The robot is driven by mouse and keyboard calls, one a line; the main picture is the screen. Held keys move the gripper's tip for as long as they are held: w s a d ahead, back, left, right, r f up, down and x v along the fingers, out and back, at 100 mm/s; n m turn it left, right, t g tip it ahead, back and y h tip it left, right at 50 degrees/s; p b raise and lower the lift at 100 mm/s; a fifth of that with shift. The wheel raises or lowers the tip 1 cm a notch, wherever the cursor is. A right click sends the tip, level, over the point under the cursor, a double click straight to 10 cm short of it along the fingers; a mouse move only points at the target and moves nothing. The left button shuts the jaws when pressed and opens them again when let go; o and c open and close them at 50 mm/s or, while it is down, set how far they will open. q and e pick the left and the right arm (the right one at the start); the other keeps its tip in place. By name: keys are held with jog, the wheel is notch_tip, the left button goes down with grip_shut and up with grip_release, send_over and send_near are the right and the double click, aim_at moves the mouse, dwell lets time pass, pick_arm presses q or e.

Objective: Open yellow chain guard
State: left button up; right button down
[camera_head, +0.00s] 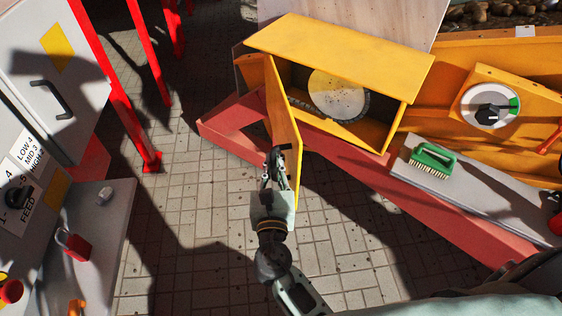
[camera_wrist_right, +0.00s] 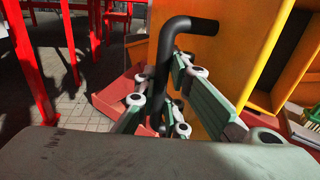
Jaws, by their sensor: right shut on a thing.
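The yellow chain guard (camera_head: 345,48) is a box with its door (camera_head: 284,125) swung outward toward me. Inside it a round grey sprocket disc (camera_head: 338,94) with a dark chain at its rim shows. My right gripper (camera_head: 275,163) is at the door's outer side, near its free edge. In the right wrist view the green-padded fingers (camera_wrist_right: 166,100) are shut on the door's black bent handle (camera_wrist_right: 168,62), with the yellow door panel (camera_wrist_right: 190,75) just behind. My left gripper is out of view.
A green brush (camera_head: 432,160) lies on a grey ledge (camera_head: 480,190) at right, near a dial (camera_head: 489,106). A grey control cabinet (camera_head: 55,90) and a panel with a red padlock (camera_head: 73,243) stand at left. Red posts (camera_head: 115,95) rise behind. Paved floor between is clear.

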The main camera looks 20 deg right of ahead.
jog(key=shift+s+a+f, duration=0.15)
jog(key=shift+a+f, duration=0.15)
jog(key=shift+f, duration=0.05)
jog(key=c, duration=2.2)
grip_release()
jog(key=shift+o, duration=0.5)
jog(key=shift+s+r, duration=0.15)
jog(key=shift+r, duration=0.15)
jog(key=v, duration=1.2)
jog(key=shift+c, duration=0.3)
